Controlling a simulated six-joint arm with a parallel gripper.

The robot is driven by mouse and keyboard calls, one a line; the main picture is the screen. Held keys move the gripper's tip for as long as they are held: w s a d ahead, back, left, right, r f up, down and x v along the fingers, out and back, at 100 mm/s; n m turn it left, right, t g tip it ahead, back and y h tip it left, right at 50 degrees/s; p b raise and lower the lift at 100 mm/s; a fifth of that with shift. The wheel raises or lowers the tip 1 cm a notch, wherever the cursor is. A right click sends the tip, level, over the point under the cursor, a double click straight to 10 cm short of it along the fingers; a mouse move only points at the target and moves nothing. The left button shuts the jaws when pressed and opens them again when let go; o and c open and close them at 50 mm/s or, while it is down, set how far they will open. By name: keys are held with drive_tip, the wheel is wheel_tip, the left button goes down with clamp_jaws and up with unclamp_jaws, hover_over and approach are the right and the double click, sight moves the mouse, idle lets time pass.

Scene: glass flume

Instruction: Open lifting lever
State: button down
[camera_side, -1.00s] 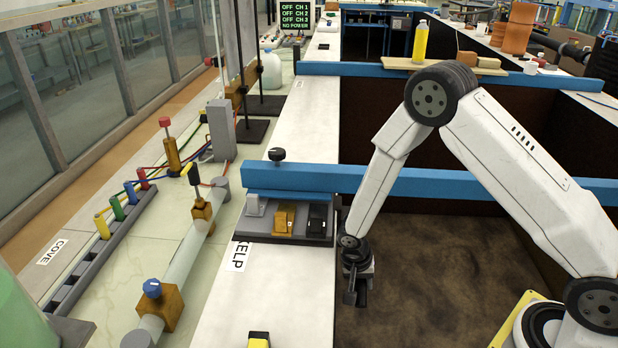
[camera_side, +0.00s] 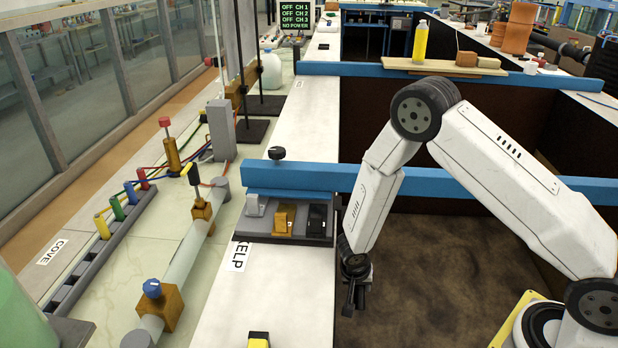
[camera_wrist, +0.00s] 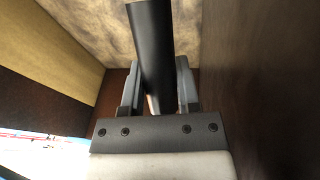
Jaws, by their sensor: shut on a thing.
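My gripper (camera_wrist: 160,95) is shut on a smooth black bar (camera_wrist: 152,40), which runs up between its two grey fingers in the wrist view. In the side view my gripper (camera_side: 354,296) points down over the brown bed, just right of the white ledge; the bar is hard to tell from the dark fingers there. I cannot tell whether the bar is the lifting lever or whether it is fixed to anything. A brass valve (camera_side: 203,211) with a yellow and black upright handle (camera_side: 191,176) sits on the grey pipe, well left of my gripper.
A blue crossbeam (camera_side: 440,183) spans the flume behind my gripper. A grey tray (camera_side: 287,238) with small blocks sits on the white ledge (camera_side: 225,310). A brown wall stands close on the right in the wrist view. The brown bed (camera_side: 440,270) looks clear.

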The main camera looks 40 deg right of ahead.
drive_tip(key=shift+d, duration=0.15)
drive_tip(key=shift+c, duration=1.6)
unclamp_jaws()
drive_tip(key=shift+a+r, duration=0.15)
drive_tip(key=shift+a, duration=0.05)
drive_tip(key=shift+v, duration=3.75)
drive_tip(key=shift+d, duration=0.1)
drive_tip(key=shift+r, duration=0.15)
